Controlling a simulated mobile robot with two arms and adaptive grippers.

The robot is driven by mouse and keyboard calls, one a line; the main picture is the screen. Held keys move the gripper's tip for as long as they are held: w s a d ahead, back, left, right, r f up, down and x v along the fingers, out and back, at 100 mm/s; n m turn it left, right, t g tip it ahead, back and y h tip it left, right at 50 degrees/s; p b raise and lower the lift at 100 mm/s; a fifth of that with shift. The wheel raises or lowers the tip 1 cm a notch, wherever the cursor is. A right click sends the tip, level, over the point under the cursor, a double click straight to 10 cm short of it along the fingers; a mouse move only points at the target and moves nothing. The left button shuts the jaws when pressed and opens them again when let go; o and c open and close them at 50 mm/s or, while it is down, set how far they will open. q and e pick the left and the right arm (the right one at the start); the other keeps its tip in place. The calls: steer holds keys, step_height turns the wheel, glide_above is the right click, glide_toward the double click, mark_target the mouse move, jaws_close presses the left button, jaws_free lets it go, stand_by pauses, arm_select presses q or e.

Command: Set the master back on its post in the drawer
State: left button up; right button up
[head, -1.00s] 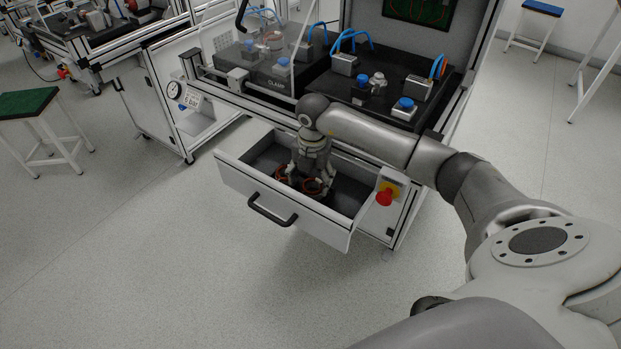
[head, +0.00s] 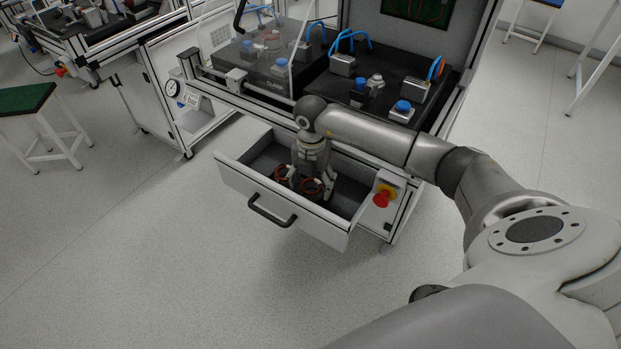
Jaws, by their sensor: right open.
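Two copper-coloured rings lie in the open drawer (head: 231,176). One ring (head: 281,172) is at the left, and the other ring (head: 311,188) is just right of it and nearer the drawer front. I cannot tell from their looks which is the master, and the posts are hidden. My right gripper (head: 311,179) points down into the drawer, open, with its fingers close over the rings. Its body hides part of the drawer floor, and I cannot tell whether a finger touches a ring. My left gripper is not in view.
A dark bench top (head: 378,82) with fixtures and blue-capped parts stands behind the drawer. A red emergency button (head: 381,199) sits right of the drawer. The drawer handle (head: 271,212) sticks out in front. The right part of the drawer looks empty.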

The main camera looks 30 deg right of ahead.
steer(key=shift+w+d+r, duration=0.1)
steer(key=shift+r, duration=0.3)
steer(key=o, duration=0.6)
steer(key=shift+w, duration=0.1)
steer(key=shift+c, duration=0.2)
steer(key=shift+r, duration=0.1)
step_height(320, 180, up, 12)
stand_by(0.4)
